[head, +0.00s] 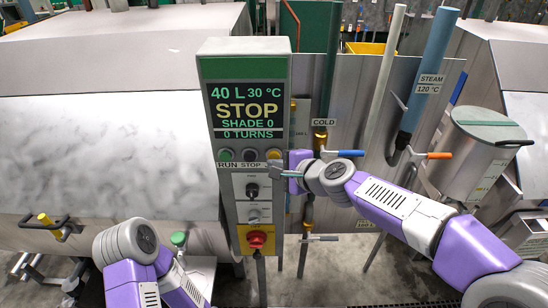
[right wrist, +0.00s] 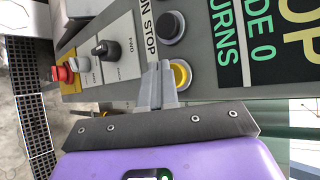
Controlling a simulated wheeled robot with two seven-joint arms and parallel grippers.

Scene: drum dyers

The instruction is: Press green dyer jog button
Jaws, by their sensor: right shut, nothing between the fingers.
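The green-topped dyer control panel (head: 246,68) stands in the middle of the head view, its screen reading STOP. Below the screen are a green RUN button (head: 226,155), a dark STOP button (head: 250,155) and a yellow button (head: 274,155), which also shows in the right wrist view (right wrist: 181,73). Its label is hidden; I take it for the jog button. My right gripper (head: 280,172) is shut and empty, its fingertips (right wrist: 164,68) right beside the yellow button's rim. I cannot tell whether they touch. My left arm is at lower left; its gripper is out of view.
Lower on the panel are a black selector knob (head: 252,190) and a red emergency button (head: 257,239) on yellow. Pipes with a blue-handled valve (head: 343,153) and an orange-handled valve (head: 438,155) stand at the right. A large steel drum (head: 110,150) fills the left.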

